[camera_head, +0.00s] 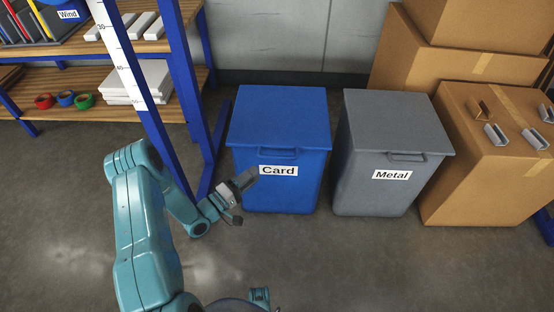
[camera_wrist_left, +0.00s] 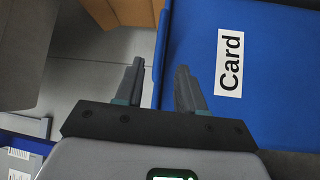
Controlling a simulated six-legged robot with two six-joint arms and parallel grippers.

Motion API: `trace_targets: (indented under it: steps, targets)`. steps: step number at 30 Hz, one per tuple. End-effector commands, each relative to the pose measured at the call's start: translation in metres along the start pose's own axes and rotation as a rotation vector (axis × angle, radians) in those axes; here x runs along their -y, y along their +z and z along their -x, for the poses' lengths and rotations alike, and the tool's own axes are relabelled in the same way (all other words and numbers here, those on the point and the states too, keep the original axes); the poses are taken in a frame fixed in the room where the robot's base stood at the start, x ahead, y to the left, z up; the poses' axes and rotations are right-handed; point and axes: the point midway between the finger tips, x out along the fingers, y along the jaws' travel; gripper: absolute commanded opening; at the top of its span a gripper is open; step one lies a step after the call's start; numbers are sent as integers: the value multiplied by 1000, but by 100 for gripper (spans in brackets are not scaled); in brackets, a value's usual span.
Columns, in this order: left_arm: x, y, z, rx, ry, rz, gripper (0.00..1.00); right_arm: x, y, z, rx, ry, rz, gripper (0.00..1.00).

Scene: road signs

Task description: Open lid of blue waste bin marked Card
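The blue waste bin (camera_head: 281,180) has a white label reading Card (camera_head: 279,170) on its front. Its flat blue lid (camera_head: 282,115) is closed, with a blue handle (camera_head: 277,153) at the front edge above the label. My left gripper (camera_head: 250,178) is in front of the bin, near the left end of the label. In the left wrist view the two fingers of this gripper (camera_wrist_left: 160,67) are apart with nothing between them. The blue front (camera_wrist_left: 199,50) and the label (camera_wrist_left: 229,63) show beside them. I cannot tell whether a finger touches the bin. My right gripper is not in view.
A grey bin labelled Metal (camera_head: 380,185) stands close to the right of the blue bin. Cardboard boxes (camera_head: 470,165) stand further right. A shelf with blue posts (camera_head: 165,130) stands at the left. Concrete floor (camera_head: 400,260) in front is clear.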

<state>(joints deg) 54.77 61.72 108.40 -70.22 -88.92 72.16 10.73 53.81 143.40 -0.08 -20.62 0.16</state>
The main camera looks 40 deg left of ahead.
Motion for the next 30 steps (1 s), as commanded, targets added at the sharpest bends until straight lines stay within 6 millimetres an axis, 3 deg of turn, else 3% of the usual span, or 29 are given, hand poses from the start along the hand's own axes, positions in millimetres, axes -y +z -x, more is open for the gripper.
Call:
trace_targets:
  steps: [6,12,18,26,30]
  targets:
    - [2,3,-55,5,4,-2,39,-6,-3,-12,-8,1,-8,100]
    - [2,3,-91,4,3,-1,39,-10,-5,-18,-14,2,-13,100]
    - [0,2,-105,2,1,0,39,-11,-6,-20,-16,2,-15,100]
    - [0,2,-106,1,0,1,39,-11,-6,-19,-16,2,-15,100]
    - [0,2,-106,1,0,1,0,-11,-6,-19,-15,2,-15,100]
